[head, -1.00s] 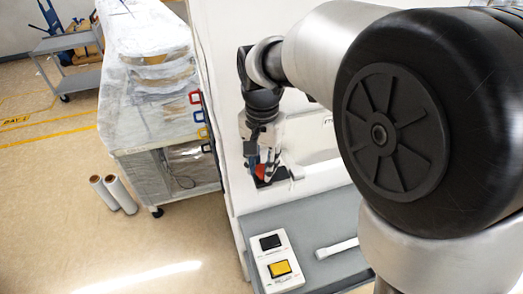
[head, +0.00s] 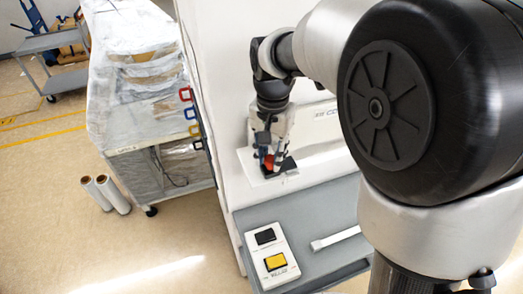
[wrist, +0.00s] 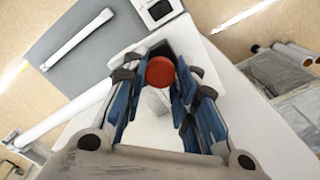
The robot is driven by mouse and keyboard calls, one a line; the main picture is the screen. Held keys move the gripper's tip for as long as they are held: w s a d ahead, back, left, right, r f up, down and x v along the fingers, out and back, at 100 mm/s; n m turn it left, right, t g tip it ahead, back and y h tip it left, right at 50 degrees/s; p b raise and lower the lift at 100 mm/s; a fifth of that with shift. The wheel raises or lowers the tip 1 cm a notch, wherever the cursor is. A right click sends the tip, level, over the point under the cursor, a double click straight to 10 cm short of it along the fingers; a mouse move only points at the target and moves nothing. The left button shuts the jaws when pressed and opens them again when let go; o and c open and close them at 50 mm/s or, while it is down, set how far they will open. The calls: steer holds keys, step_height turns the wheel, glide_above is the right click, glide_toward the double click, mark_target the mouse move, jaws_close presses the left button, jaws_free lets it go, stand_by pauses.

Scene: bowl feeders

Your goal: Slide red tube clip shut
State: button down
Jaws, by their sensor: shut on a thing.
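The red tube clip (wrist: 160,71) shows in the wrist view as a round red piece between the fingertips of my gripper (wrist: 158,75). My gripper is shut on it, with a blue-padded finger on each side. In the head view the red clip (head: 268,162) is a small red patch at the tips of my gripper (head: 269,165), low in front of the white machine. A dark part lies just below it. The fingers hide much of the clip, and I cannot tell how far it is slid.
A grey shelf (head: 312,215) holds a white box with a yellow button (head: 271,258) and a white bar (head: 335,238). A wrapped cart (head: 133,95) stands to the left. Two white rolls (head: 106,193) stand on the floor.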

mark_target(272, 158)
steer(key=c, duration=1.2)
jaws_free()
steer(key=shift+w+d, duration=0.1)
steer(key=shift+d, duration=0.2)
steer(key=shift+c, duration=0.2)
steer(key=shift+a, duration=0.1)
step_height(272, 158, up, 12)
steer(key=s+d+f+n+t+b, duration=0.2)
steer(key=s+d+f+n+b, duration=0.1)
steer(key=s+f+b, duration=0.7)
steer(key=s+d+f+n+t+b, duration=0.2)
steer(key=s+d+f+b, duration=0.3)
steer(key=s+f+b, duration=0.5)
step_height(272, 158, down, 6)
steer(key=shift+s+d+r+n+t, duration=0.1)
steer(key=shift+s+d+n+t, duration=0.2)
steer(key=shift+s, duration=0.45)
